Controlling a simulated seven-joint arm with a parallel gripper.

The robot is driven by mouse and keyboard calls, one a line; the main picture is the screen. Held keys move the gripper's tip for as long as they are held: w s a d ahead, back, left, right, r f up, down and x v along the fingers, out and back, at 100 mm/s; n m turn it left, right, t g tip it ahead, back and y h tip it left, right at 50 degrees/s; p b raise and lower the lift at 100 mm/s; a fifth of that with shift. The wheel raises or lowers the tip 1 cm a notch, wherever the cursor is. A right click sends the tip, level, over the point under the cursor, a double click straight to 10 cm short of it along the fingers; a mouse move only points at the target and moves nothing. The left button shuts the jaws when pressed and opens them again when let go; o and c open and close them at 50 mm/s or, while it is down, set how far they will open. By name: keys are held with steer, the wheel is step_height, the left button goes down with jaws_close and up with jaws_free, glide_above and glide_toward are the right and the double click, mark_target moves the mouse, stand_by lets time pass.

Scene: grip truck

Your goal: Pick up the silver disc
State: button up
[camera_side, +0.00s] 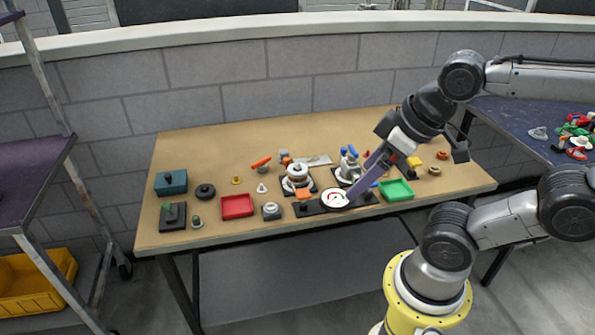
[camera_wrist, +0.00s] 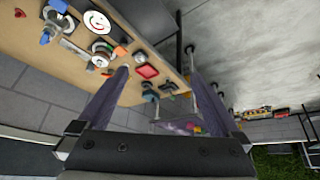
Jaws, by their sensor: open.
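A round silver piece (camera_side: 297,171) sits stacked on a dark base at the middle of the table; it is small, and I cannot be sure it is the silver disc. It seems to show in the wrist view (camera_wrist: 102,49) beside the left finger's tip. A second silver piece (camera_side: 348,172) with blue parts stands to its right.
A white dial (camera_side: 335,198) on a black plate lies at the front. A red tray (camera_side: 237,206) and a green tray (camera_side: 397,190) flank the middle. A grey block with a knob (camera_side: 271,211) stands by the red tray. The table's left rear (camera_side: 210,150) is clear.

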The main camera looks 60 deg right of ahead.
steer(key=w+d+r+n, duration=0.1)
steer(key=w+r+n, duration=0.6)
steer(key=n, duration=0.2)
steer(key=n+g, duration=0.4)
steer(key=g, duration=0.2)
glide_above(298, 164)
step_height(298, 164, down, 15)
steer(key=f, duration=1.3)
steer(key=shift+w+d+f, duration=0.15)
steer(key=shift+w+d, duration=0.05)
